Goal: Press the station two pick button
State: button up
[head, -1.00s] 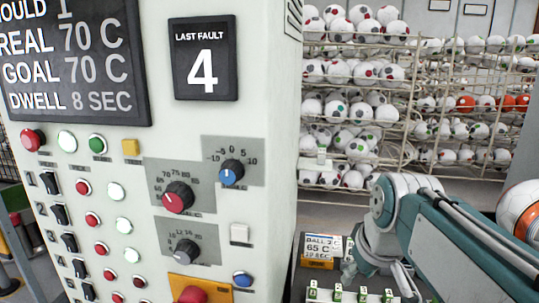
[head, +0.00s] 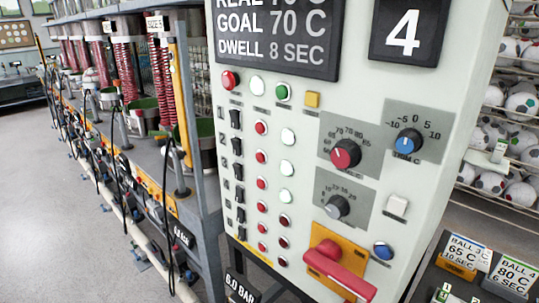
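The control panel (head: 400,110) fills the middle and right of the head view. Black switches run down its left side, with numbers beside them. The switch in row 2 (head: 237,146) has a red round button or lamp (head: 261,157) and a lit white one (head: 287,167) to its right. I read no "pick" label on any of these, so I cannot tell which one is the station two pick button. A small green piece (head: 443,293) shows at the bottom edge, partly cut off. My gripper and arm are out of view.
A red lever (head: 340,272) sticks out from the panel's lower part. A row of presses with red hoses (head: 125,70) stands at the left, beside open grey floor (head: 40,200). Ball cards (head: 515,275) lie at the lower right, with ball racks (head: 515,130) behind.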

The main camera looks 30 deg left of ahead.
aim_at(261, 157)
jog(key=l+u, duration=0.1)
jog(key=u, duration=0.3)
jog(key=j+u, duration=0.3)
jog(key=j, duration=0.2)
jog(key=j+u, duration=0.3)
jog(key=j, duration=0.2)
jog(key=k, duration=0.05)
